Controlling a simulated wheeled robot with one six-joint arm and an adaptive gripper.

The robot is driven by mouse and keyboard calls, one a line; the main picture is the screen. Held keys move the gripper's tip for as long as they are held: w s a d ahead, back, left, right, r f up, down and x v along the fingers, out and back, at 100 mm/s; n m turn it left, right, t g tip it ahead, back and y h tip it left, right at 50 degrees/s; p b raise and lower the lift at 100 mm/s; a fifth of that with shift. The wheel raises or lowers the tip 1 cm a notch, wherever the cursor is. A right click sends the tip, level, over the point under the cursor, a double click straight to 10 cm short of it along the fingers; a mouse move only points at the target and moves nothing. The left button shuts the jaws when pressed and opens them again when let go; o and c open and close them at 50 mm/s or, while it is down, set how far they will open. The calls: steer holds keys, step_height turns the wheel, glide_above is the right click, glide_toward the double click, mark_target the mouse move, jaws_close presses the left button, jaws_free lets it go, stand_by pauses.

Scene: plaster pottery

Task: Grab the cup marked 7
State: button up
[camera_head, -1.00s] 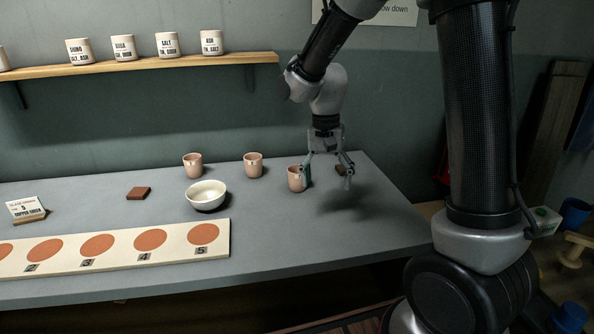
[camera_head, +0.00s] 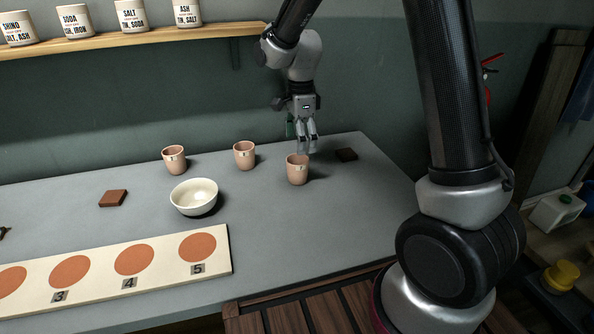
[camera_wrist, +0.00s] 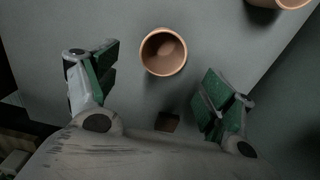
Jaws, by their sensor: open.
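Three pinkish clay cups stand upright on the grey table: a left cup (camera_head: 175,160), a middle cup (camera_head: 245,156) and a right cup (camera_head: 298,169). Each carries a small pale mark, too small to read, so I cannot tell which is 7. My gripper (camera_head: 305,149) is by the right cup, above its far side in the head view. In the wrist view, one cup (camera_wrist: 163,52) shows its open mouth ahead, between the spread green-padded fingers and apart from both. Part of another cup (camera_wrist: 291,2) shows at the top right. My gripper is open and empty.
A white bowl (camera_head: 194,197) stands in front of the left and middle cups. Brown tiles lie at the left (camera_head: 113,198) and right (camera_head: 346,155). A numbered board (camera_head: 225,262) with clay discs lies along the front. A shelf (camera_head: 120,48) holds labelled pots.

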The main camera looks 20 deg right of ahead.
mark_target(297, 162)
steer(key=f, duration=0.7)
steer(key=shift+w+a+f, duration=0.1)
steer(key=shift+a+f, duration=0.3)
steer(key=c, duration=1.2)
